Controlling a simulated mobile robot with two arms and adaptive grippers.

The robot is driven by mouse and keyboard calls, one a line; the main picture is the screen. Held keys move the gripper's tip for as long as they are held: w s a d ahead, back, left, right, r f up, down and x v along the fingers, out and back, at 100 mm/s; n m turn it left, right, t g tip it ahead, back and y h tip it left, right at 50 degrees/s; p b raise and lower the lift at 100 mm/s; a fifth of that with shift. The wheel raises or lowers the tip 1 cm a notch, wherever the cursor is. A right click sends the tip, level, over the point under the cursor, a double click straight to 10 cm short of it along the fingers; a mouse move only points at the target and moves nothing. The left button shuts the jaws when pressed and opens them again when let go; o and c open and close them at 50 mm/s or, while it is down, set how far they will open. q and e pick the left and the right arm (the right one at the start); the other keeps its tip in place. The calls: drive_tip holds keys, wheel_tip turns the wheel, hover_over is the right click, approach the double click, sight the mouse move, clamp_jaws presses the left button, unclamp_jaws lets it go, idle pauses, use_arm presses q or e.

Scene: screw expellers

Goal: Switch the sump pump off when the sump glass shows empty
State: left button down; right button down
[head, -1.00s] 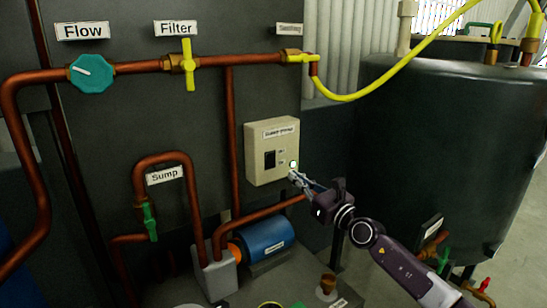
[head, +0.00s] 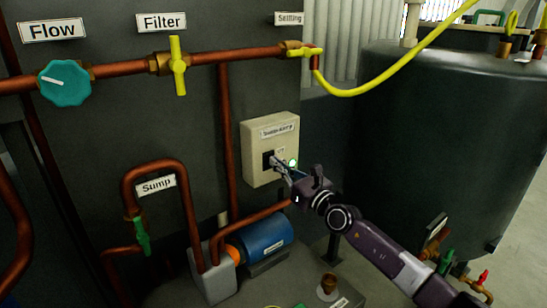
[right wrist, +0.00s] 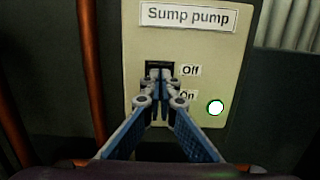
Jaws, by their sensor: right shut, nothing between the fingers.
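The beige Sump pump switch box (head: 286,171) is mounted on the dark panel. In the right wrist view, the box (right wrist: 228,60) has a black rocker switch (right wrist: 158,66) beside the Off and On labels. A white lamp with a green rim (right wrist: 216,108) glows at its right. My right gripper (head: 274,160) is shut and empty, its tips at the switch; in the right wrist view the tips (right wrist: 160,76) cover its lower part. I cannot tell whether they touch it, or the rocker's position. No sump glass can be made out. My left gripper is not in view.
The blue pump (head: 262,237) sits below the box, with copper pipes beside it. The Flow knob (head: 65,83), yellow Filter valve (head: 179,66) and green Sump valve (head: 142,236) are to the left. A large dark tank (head: 430,140) stands at the right, behind my right arm.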

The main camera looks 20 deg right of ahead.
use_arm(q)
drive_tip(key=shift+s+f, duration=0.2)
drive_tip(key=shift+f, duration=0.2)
use_arm(e)
drive_tip(key=shift+w+a, duration=0.15)
drive_tip(key=shift+w, duration=0.2)
drive_tip(key=shift+w+r, duration=0.1)
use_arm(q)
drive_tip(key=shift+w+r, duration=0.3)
use_arm(e)
drive_tip(key=shift+w+r, duration=0.1)
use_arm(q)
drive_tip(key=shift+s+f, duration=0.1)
